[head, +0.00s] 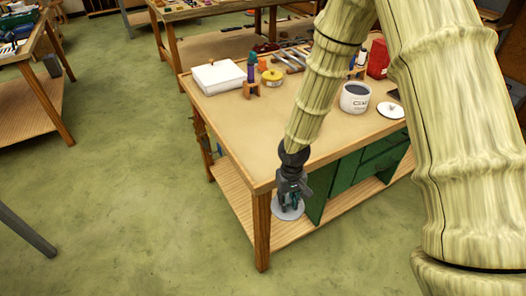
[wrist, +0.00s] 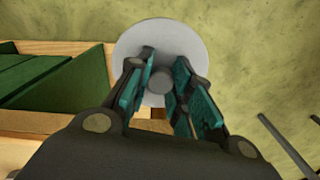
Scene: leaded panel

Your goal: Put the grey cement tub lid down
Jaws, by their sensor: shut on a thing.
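My gripper (head: 290,202) is shut on the knob of a round, flat, light grey lid (head: 281,213). In the wrist view the fingers (wrist: 161,84) stand on either side of the knob, and the lid's disc (wrist: 185,38) spreads out beyond them. In the head view the lid appears beside the bench's front edge, in front of the lower shelf; its exact height is hard to tell. A white tub of grey contents with dark lettering (head: 354,99) stands open on the bench top.
The wooden bench (head: 235,125) has a clear area at its front left. A white round lid (head: 391,111) lies by the tub. A white box (head: 218,77), a yellow roll (head: 271,78) and a red container (head: 378,59) stand farther back. Green cabinets (head: 352,176) are below.

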